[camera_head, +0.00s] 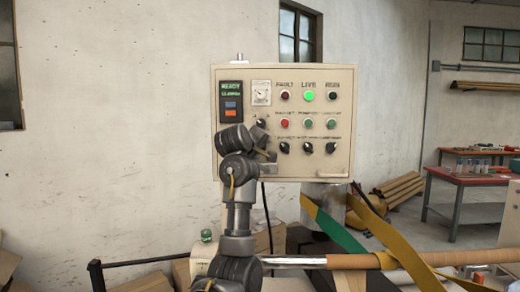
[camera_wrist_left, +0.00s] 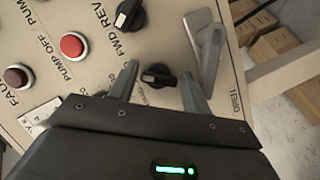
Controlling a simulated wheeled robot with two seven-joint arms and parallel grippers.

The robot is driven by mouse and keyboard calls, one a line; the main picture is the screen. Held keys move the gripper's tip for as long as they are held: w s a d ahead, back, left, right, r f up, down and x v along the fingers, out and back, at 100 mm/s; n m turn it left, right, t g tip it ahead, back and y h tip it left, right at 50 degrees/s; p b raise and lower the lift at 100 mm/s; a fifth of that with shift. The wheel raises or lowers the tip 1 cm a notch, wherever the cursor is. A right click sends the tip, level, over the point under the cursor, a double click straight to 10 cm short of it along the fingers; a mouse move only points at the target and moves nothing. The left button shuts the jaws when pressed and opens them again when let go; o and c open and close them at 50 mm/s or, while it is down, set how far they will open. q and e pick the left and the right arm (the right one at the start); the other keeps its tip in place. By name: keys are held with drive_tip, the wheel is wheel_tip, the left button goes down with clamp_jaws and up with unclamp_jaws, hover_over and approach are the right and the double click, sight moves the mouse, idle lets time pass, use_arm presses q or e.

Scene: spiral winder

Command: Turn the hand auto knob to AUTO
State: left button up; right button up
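The control panel (camera_head: 345,110) is a beige box facing me. My left gripper (camera_head: 264,146) is at its lower left part and hides some of it. In the left wrist view, the gripper (camera_wrist_left: 158,88) is open. Its two fingers stand on either side of a black rotary knob (camera_wrist_left: 159,76), with small gaps showing, so it does not look clamped. The knob's light mark points to the left in that view. Its label is mostly hidden and too small to read, so I cannot confirm HAND or AUTO. In the head view this knob is hidden behind the gripper. My right gripper is not in view.
Beside it are a FWD REV knob (camera_wrist_left: 130,14), a red PUMP OFF button (camera_wrist_left: 73,45) and a metal latch (camera_wrist_left: 210,48). A green LIVE lamp (camera_head: 309,96) is lit. Yellow-green straps (camera_head: 335,228) hang below the panel. A red table (camera_head: 465,178) stands far right.

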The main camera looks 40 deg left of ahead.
use_arm(q)
drive_tip(key=shift+o, duration=1)
drive_tip(key=b+v, duration=0.3)
drive_tip(key=v, duration=0.8)
drive_tip(key=shift+b, duration=0.3)
